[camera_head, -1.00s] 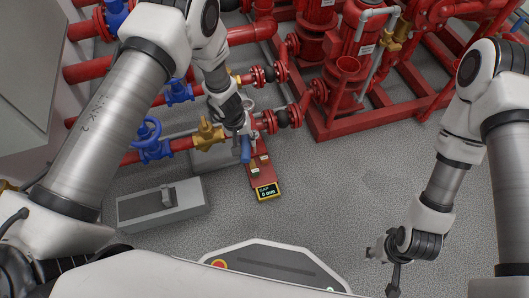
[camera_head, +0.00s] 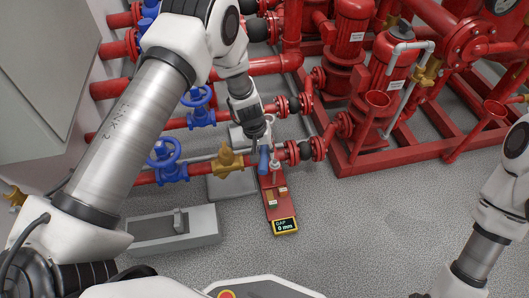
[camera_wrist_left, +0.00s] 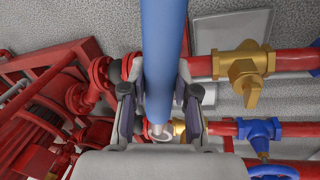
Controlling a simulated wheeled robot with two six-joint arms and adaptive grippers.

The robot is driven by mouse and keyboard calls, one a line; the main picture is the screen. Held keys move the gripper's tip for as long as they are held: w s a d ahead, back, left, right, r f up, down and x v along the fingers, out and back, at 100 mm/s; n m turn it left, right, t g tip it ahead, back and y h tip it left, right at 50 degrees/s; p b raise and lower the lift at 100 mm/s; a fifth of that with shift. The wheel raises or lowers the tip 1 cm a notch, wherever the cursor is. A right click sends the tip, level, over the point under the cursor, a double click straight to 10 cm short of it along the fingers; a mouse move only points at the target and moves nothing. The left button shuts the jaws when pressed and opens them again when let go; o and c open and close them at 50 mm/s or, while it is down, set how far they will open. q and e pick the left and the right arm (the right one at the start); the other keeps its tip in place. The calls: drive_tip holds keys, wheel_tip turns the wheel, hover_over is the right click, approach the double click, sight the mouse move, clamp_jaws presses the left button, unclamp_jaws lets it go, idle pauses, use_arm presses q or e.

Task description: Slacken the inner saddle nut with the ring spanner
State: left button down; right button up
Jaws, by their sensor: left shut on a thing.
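My left gripper (camera_head: 262,145) is shut on the blue handle (camera_head: 263,161) of a tool, which I take to be the ring spanner. In the left wrist view the blue handle (camera_wrist_left: 163,50) runs between the two fingers, with a silver end (camera_wrist_left: 160,130) below. In the head view the tool is beside the red pipe, over a red bar. A silver upright part (camera_head: 276,168) stands just right of the handle. The inner saddle nut and the spanner's ring cannot be made out. My right gripper is beyond the bottom edge of the head view.
The red bar (camera_head: 275,205) carries small blocks and a display (camera_head: 285,226) reading GAP 0 mm. A brass valve (camera_head: 229,162) and a blue valve (camera_head: 166,160) sit on the pipe. A grey tray (camera_head: 175,232) lies front left. Floor is clear at front right.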

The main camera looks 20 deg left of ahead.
use_arm(q)
drive_tip(key=a+b+x, duration=0.1)
drive_tip(key=b+x, duration=0.3)
drive_tip(key=x, duration=0.2)
drive_tip(key=shift+s+f+b, duration=0.25)
drive_tip(key=shift+b, duration=0.1)
idle(0.6)
